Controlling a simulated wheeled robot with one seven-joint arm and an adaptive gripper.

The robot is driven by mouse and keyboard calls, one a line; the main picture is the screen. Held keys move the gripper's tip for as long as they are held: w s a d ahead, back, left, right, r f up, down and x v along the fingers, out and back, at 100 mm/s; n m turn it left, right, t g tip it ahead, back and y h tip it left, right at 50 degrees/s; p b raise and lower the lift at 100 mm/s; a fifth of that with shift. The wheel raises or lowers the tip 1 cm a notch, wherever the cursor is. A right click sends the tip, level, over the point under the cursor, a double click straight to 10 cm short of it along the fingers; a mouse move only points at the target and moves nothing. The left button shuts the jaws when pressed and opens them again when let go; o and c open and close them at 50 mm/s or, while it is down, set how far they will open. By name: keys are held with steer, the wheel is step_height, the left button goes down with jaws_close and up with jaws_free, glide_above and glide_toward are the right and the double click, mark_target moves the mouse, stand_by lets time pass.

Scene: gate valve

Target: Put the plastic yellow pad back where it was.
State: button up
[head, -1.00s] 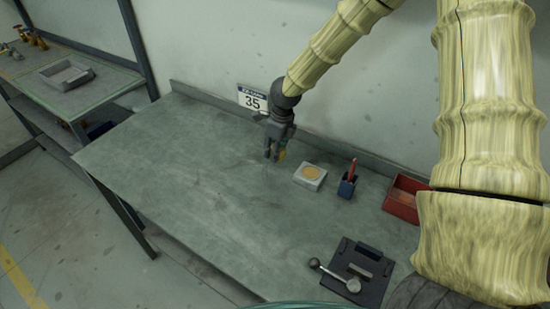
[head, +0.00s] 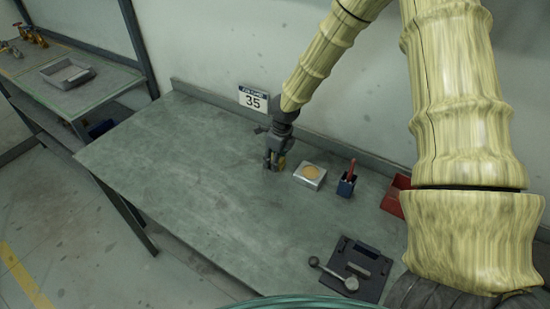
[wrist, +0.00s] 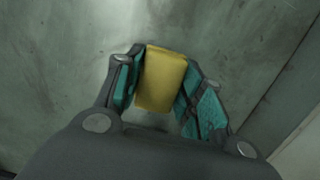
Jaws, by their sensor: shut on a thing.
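The yellow pad (wrist: 160,80) sits between the two fingers of my gripper (wrist: 162,92) in the wrist view, with a finger against each side. In the head view my gripper (head: 275,163) points down close over the bench (head: 190,160), left of a small pale box with a round tan top (head: 310,174). Only a sliver of the yellow pad (head: 282,161) shows there, at the right of the fingers. I cannot tell whether the pad touches the bench.
A blue holder with a red item (head: 347,184) and a red bin (head: 397,194) stand to the right. A dark tray with a metal tool (head: 350,270) lies near the front edge. A number 35 sign (head: 253,100) is behind. The bench's left part is clear.

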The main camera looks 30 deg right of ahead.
steer(key=shift+f, duration=0.35)
steer(key=shift+s+f, duration=0.2)
steer(key=o, duration=0.8)
steer(key=shift+b, duration=0.3)
steer(key=shift+o, duration=1.2)
steer(key=shift+w+f, duration=0.1)
steer(key=shift+f, duration=0.1)
steer(key=shift+r, duration=0.15)
steer(key=shift+r, duration=0.5)
steer(key=shift+s+d+r+b, duration=0.15)
steer(key=shift+r+b, duration=0.35)
steer(key=shift+r, duration=1.25)
steer(key=shift+s+d+r+b, duration=0.1)
steer(key=shift+r+b, duration=0.45)
steer(key=shift+r, duration=1.25)
steer(key=shift+s+d+r+b, duration=0.15)
steer(key=shift+r+b, duration=0.35)
steer(key=shift+r, duration=1.25)
